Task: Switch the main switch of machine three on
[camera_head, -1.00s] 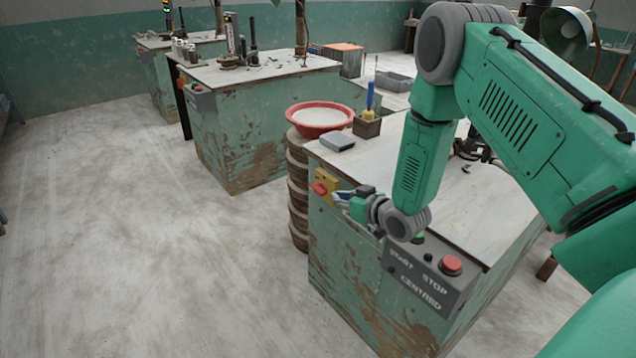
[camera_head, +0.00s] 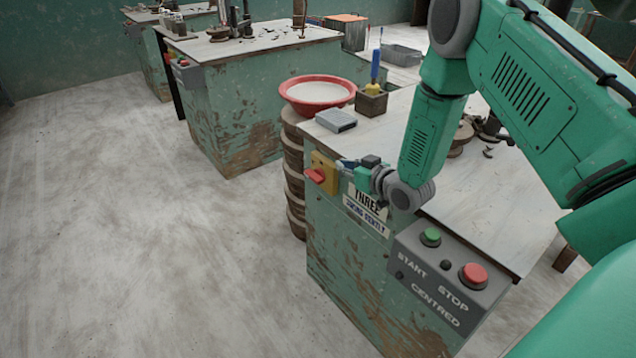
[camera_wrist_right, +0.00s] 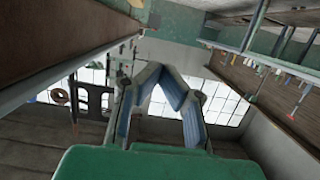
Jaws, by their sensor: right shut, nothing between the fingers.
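The bench labelled THREE (camera_head: 366,200) carries a yellow plate (camera_head: 325,163) near the left top corner of its front face. A red knob (camera_head: 315,175) sits on this plate and looks roughly sideways. My right gripper (camera_head: 346,163) is shut and empty, just right of the plate, with its fingers pointing toward it. I cannot tell whether the tips touch the plate or knob. In the right wrist view the two blue-padded fingers (camera_wrist_right: 163,70) lean together at their tips; the switch does not show there. My left gripper is out of view.
A grey box with a green START button (camera_head: 430,237) and a red STOP button (camera_head: 473,276) is on the same front. A red basin (camera_head: 317,106) stands at the bench's left. A grey case (camera_head: 336,120) lies on top. Floor at left is clear.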

